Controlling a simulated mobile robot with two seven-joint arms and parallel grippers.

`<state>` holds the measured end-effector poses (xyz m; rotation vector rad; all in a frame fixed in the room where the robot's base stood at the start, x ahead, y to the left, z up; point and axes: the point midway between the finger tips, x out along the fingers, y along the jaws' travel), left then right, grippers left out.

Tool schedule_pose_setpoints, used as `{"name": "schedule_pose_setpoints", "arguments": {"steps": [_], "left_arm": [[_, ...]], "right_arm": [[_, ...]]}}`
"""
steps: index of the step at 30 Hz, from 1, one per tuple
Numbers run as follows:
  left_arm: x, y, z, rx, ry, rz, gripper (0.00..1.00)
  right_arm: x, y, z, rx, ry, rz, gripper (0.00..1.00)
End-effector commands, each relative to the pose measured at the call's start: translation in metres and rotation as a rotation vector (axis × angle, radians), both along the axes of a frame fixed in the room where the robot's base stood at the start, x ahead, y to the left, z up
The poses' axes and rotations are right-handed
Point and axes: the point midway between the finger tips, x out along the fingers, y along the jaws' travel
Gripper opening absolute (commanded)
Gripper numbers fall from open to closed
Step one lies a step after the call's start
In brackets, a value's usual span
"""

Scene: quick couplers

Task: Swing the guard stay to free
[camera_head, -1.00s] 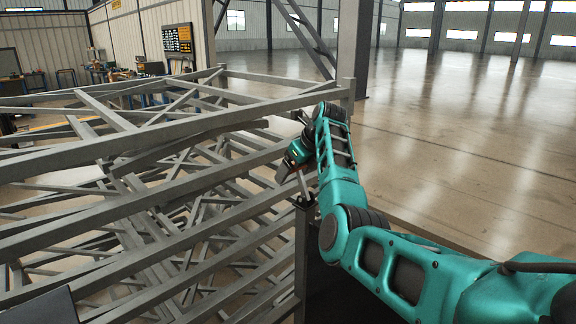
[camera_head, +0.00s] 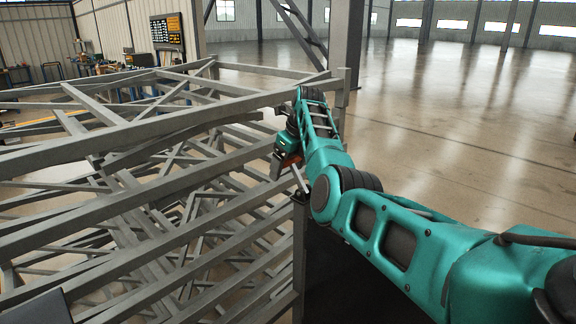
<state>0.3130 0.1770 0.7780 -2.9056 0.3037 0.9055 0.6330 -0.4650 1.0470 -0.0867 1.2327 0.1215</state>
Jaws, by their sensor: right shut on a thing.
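A short pale-grey bar, which looks like the guard stay (camera_head: 300,180), shows just under my right wrist, near the right end of the grey steel frame (camera_head: 140,210). My right gripper (camera_head: 284,172) is at the upper end of this bar, close to the frame's corner post. It is shut on the bar, but the fingertips are small and partly hidden, so the exact grip point is unclear. The stay's pivot and far end cannot be made out. My left gripper is not in view.
The frame's slanting rails and crossed braces fill the left half, close to my right wrist. Its upright corner post (camera_head: 339,100) stands behind my forearm. Open concrete floor (camera_head: 450,120) lies to the right. A wall board (camera_head: 167,31) hangs far behind.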

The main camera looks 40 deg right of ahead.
Motion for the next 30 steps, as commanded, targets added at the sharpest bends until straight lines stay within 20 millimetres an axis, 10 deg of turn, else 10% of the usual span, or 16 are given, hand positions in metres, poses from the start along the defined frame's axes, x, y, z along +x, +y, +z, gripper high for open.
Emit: {"name": "schedule_pose_setpoints", "arguments": {"steps": [6,17,30], "left_arm": [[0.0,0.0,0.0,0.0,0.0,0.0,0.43],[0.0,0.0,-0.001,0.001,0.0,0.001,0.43],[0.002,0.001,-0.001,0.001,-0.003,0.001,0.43]], "right_arm": [[0.0,0.001,-0.001,-0.001,0.002,0.001,1.0],[-0.002,0.0,0.009,-0.002,-0.002,-0.001,1.0],[-0.032,-0.004,0.094,-0.001,-0.003,0.001,1.0]]}}
